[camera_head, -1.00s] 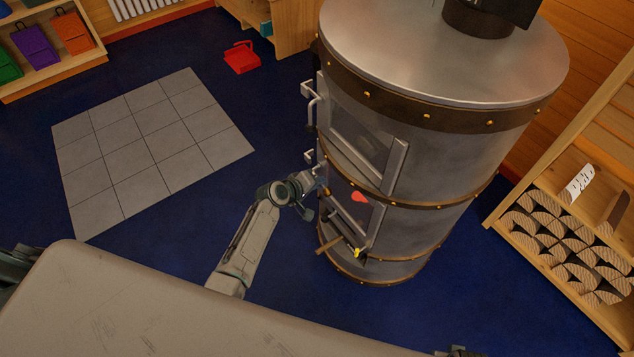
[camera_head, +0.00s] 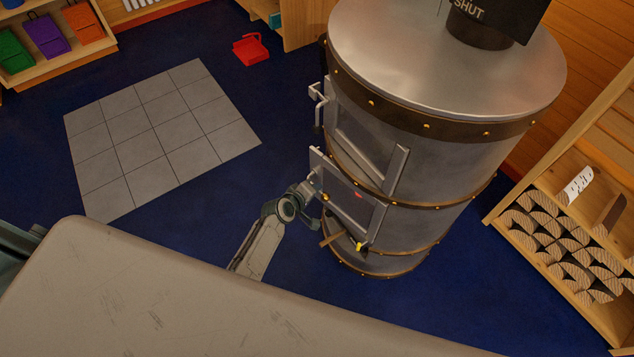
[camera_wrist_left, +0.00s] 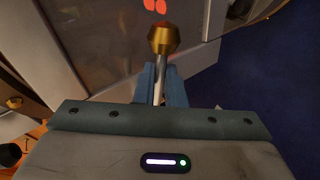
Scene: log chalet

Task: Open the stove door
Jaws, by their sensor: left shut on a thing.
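The stove (camera_head: 440,150) is a tall grey metal cylinder with brown riveted bands. Its upper door (camera_head: 368,150) lies flat against the body. The lower door (camera_head: 345,200), with a red patch on its pane, stands slightly out from the body at its left edge. My left gripper (camera_head: 313,192) is at this door's left side, shut on the door handle (camera_wrist_left: 160,75). In the left wrist view the handle is a steel rod ending in a brass knob, between my left fingers (camera_wrist_left: 160,88). The handle is mostly hidden in the head view. My right gripper is out of view.
A grey tiled pad (camera_head: 160,140) lies on the blue floor left of the stove. A red pan (camera_head: 250,49) lies behind it. A log rack (camera_head: 560,245) stands at right. A dark sign reading SHUT (camera_head: 500,15) is by the stovepipe.

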